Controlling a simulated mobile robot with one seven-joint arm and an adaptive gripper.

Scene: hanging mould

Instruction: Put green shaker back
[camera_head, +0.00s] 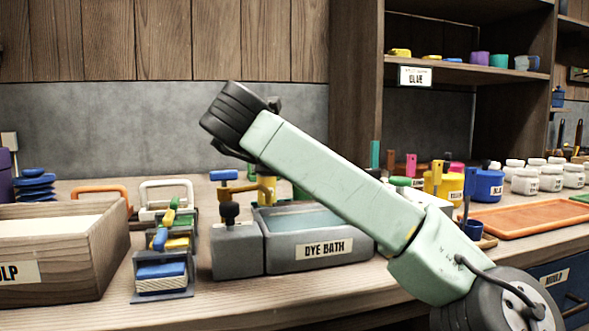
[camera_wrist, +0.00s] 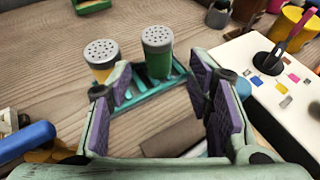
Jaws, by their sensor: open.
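The green shaker (camera_wrist: 157,58), with a grey perforated top, stands upright at the teal rack (camera_wrist: 152,98) in the wrist view. I cannot tell whether its base is fully seated. A yellow shaker (camera_wrist: 103,62) with a similar top stands to its left at the same rack. My gripper (camera_wrist: 165,88) is open, its purple-padded fingers apart on either side of the rack's near part. Nothing is between the pads; the green shaker is beyond them. In the head view my arm hides most of the green shaker (camera_head: 300,192), and my gripper does not show.
A grey dye bath (camera_head: 318,250) stands in front of the shakers. A wooden pulp box (camera_head: 75,270) is at left. A white block with tools (camera_wrist: 270,85) stands right of my gripper in the wrist view.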

